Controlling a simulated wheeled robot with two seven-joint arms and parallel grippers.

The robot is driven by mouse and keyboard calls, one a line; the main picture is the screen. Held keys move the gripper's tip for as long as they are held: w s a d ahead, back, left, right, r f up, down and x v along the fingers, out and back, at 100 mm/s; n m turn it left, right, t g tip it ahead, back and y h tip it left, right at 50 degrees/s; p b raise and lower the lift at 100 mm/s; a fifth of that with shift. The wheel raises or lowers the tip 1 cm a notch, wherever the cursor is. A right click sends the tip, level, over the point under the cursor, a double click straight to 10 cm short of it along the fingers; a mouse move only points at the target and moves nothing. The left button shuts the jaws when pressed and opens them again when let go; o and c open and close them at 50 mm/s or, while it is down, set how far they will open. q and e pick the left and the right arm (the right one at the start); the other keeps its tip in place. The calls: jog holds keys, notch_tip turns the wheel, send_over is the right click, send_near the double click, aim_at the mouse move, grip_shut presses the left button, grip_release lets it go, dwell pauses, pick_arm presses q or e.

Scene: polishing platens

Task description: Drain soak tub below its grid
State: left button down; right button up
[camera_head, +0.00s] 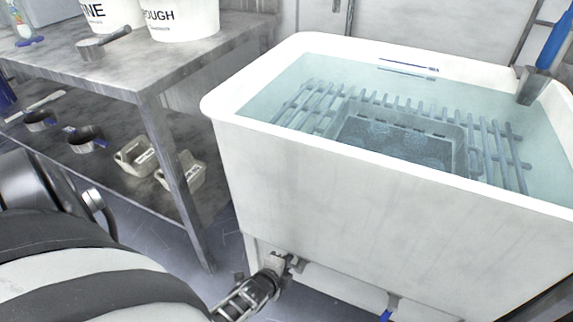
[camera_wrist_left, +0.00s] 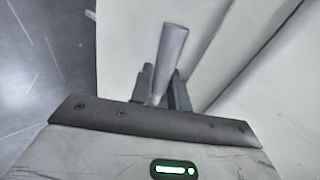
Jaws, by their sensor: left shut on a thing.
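The white soak tub (camera_head: 330,165) holds clear, bluish water (camera_head: 290,90). A bar grid (camera_head: 505,150) shows through the water, with a grey basket-like tray (camera_head: 455,150) at its middle. Dark and blue marks (camera_head: 408,66) are on the inner back wall. My left gripper (camera_head: 272,277) is low at the tub's front left, by a small metal fitting (camera_head: 280,260). In the left wrist view its fingers (camera_wrist_left: 165,90) are shut on a grey rod-like handle (camera_wrist_left: 172,45). My right gripper is out of view.
A metal bench (camera_head: 160,65) stands left of the tub, bearing white buckets (camera_head: 185,20) and a scoop (camera_head: 100,42). Its lower shelf holds pans (camera_head: 85,140) and beige containers (camera_head: 135,155). A blue-handled tool (camera_head: 555,48) is at the tub's right rim. A blue piece (camera_head: 387,314) shows under the tub.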

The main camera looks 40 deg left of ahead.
pick_arm(q)
jog(key=shift+s, duration=0.15)
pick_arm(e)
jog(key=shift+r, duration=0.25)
